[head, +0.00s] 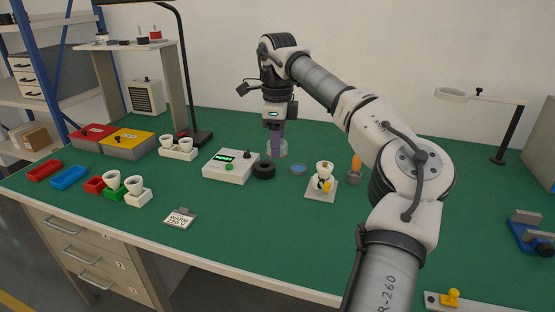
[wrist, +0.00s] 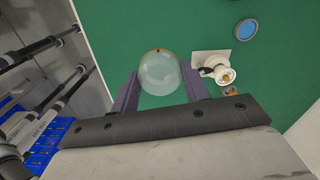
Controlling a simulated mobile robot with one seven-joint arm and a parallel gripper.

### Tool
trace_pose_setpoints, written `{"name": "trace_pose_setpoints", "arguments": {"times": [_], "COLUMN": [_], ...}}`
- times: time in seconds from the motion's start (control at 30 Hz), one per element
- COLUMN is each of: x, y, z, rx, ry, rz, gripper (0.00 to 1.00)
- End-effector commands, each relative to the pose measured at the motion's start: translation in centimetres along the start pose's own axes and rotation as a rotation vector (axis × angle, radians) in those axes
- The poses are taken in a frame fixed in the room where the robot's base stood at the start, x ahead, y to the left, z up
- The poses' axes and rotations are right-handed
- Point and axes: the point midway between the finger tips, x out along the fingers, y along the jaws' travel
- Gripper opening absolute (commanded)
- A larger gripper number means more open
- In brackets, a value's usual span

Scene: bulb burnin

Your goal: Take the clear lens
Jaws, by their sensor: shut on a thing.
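The clear lens (wrist: 160,74) is a see-through dome in the wrist view, between the two dark fingers of my gripper (wrist: 160,90). My gripper is shut on it. In the head view my gripper (head: 277,145) points down near the back of the green table, and the clear lens (head: 283,152) shows faintly at its fingertips. Whether the lens touches the table is hard to tell.
A black ring (head: 264,170) and a blue disc (head: 298,169) lie just in front. A white meter box (head: 228,167) is to the left. The front middle of the table is clear.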

Motion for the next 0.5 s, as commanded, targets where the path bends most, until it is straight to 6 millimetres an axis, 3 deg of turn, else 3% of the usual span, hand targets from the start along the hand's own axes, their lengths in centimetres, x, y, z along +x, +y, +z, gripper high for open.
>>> {"name": "trace_pose_setpoints", "arguments": {"times": [0.5], "x": [-3.2], "y": [0.0], "z": [0.0], "rx": [0.0], "ry": [-0.001], "rz": [0.0], "gripper": [0.25]}}
